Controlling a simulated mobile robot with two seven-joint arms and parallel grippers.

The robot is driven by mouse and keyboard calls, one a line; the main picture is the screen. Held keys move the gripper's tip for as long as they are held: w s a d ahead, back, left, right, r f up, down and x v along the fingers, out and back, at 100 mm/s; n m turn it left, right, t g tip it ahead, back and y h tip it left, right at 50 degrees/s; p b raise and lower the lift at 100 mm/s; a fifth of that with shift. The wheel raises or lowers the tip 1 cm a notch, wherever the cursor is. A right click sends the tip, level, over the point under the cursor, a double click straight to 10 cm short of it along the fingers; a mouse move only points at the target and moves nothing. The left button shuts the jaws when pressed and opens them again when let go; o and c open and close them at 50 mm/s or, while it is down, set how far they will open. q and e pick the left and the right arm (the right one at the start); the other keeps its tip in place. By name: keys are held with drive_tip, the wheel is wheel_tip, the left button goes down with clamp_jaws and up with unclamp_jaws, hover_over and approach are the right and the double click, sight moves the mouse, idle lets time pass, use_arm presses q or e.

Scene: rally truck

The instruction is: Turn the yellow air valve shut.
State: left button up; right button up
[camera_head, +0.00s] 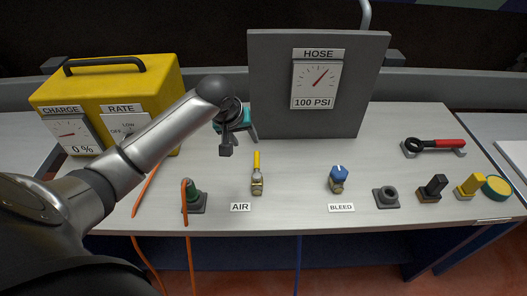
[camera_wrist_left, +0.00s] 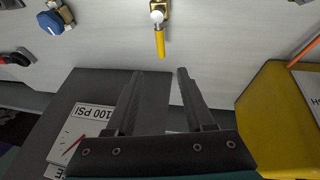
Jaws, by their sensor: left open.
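The yellow air valve handle (camera_head: 256,162) points away from me, above a brass valve body (camera_head: 257,187) behind the AIR label (camera_head: 240,207). In the left wrist view the yellow handle (camera_wrist_left: 160,43) shows just beyond the fingertips, in line with the gap between them. My left gripper (camera_head: 240,144) is open and empty, above the table, behind and slightly left of the handle; in the left wrist view its two fingers (camera_wrist_left: 159,72) stand apart, not touching the handle. My right gripper is in neither view.
A grey panel with a HOSE gauge (camera_head: 317,84) reading 100 PSI stands behind. The yellow charger box (camera_head: 112,87) is left, a green plug (camera_head: 191,197) with an orange cable front left. A blue bleed knob (camera_head: 339,172) and several connectors sit right.

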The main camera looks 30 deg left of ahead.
sight(256, 158)
use_arm(q)
drive_tip(key=b+x, duration=0.3)
drive_tip(key=x, duration=1.2)
drive_tip(key=shift+a, duration=0.1)
clamp_jaws()
idle(1.2)
